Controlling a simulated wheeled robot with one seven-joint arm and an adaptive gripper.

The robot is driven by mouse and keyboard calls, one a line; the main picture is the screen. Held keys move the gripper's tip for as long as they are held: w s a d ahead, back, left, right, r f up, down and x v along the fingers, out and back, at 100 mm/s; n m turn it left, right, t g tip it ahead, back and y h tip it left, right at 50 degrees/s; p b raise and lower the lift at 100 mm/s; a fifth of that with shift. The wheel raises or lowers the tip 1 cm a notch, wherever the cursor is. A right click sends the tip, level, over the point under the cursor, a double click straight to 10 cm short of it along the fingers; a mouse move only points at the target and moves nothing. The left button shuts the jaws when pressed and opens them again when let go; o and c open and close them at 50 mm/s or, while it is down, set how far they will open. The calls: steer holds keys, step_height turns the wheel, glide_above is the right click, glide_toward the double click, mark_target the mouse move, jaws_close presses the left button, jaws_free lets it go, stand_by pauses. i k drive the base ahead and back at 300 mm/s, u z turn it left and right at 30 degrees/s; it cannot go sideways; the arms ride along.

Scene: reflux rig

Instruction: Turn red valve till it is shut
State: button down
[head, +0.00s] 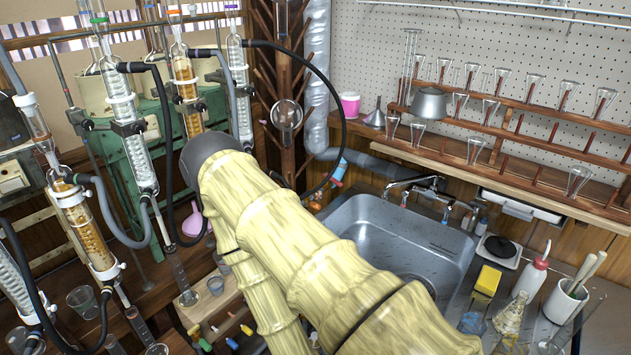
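Several small coloured valve handles sit low on the bench front, below the wooden shelf and left of my arm. Another small reddish handle (336,183) shows on the wall left of the sink, below a blue one (341,166). I cannot tell which one is the red valve, or how far either is turned. My yellow, ribbed arm crosses the middle of the head view. My gripper does not show; the arm seems to hide it.
Glass condensers (120,98) with black and grey hoses crowd the left. A grey sink (385,250) lies right of my arm. A yellow sponge (487,280), a wash bottle (531,275) and a white pot (566,300) stand at the right. Glassware fills the wall racks.

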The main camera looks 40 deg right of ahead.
mark_target(334, 180)
steer(key=u, duration=0.05)
steer(key=i, duration=0.15)
steer(key=z, duration=1.05)
